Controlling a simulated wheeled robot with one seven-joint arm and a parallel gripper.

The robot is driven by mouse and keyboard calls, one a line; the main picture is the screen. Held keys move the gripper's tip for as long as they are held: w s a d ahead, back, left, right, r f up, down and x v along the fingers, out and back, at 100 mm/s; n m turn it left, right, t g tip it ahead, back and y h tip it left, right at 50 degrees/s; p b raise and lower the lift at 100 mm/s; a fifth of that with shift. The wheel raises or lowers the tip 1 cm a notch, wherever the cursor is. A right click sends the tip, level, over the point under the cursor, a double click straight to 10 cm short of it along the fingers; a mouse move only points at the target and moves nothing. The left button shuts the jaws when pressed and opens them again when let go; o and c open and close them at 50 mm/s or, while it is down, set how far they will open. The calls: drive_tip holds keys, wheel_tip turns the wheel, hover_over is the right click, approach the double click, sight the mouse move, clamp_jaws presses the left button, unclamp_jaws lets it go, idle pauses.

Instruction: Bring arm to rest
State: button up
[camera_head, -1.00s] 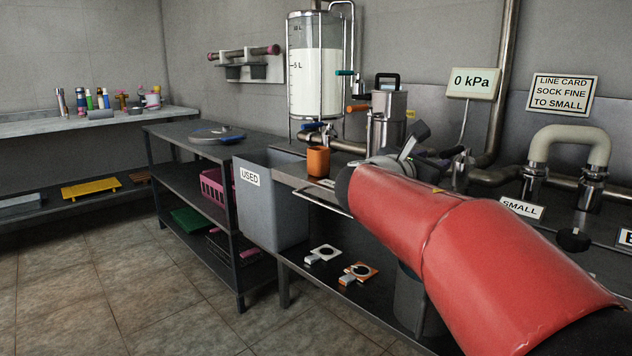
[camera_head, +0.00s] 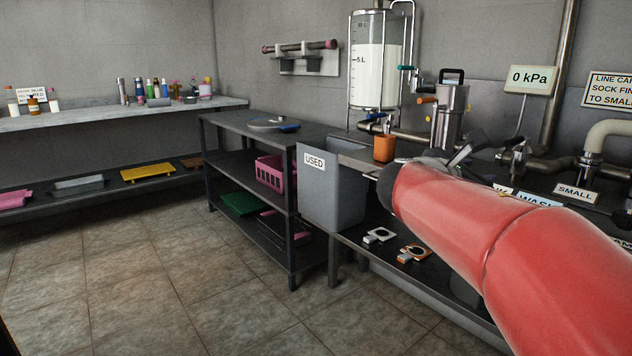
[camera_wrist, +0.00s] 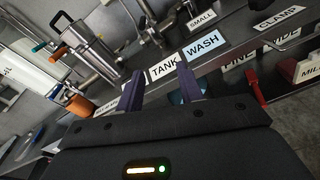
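My red arm (camera_head: 480,225) reaches in from the lower right in the head view, over the bench with the pipework. My gripper (camera_wrist: 162,88) shows in the wrist view as two purple fingers standing apart with a gap between them. Nothing is seen between the fingers; it looks open and empty. Beyond the fingertips are the TANK label (camera_wrist: 164,67) and the WASH label (camera_wrist: 203,45). In the head view the gripper end is partly hidden behind the arm, near the pipes.
An orange cup (camera_head: 384,148) stands at the bench's left end, beside the grey USED bin (camera_head: 335,195). A steel canister (camera_head: 450,115) and the glass tank (camera_head: 376,75) stand behind. A dark shelf rack (camera_head: 290,225) is left of the bin. The tiled floor (camera_head: 170,285) ahead is clear.

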drive_tip(key=s+a+f+m+g+y+p, duration=0.1)
drive_tip(key=s+a+f+m+y, duration=0.3)
drive_tip(key=s, duration=0.5)
drive_tip(key=s+a+f+m+g+y+p, duration=0.1)
drive_tip(key=s+a+f+m+y, duration=0.3)
drive_tip(key=s+f+m, duration=0.5)
drive_tip(key=s+a+f+m+g+y+p, duration=0.2)
drive_tip(key=s+a+f+m+y, duration=0.3)
drive_tip(key=s+f+m, duration=0.2)
drive_tip(key=shift+s+m+g, duration=0.3)
drive_tip(key=shift+s+m, duration=0.5)
drive_tip(key=shift+s, duration=0.15)
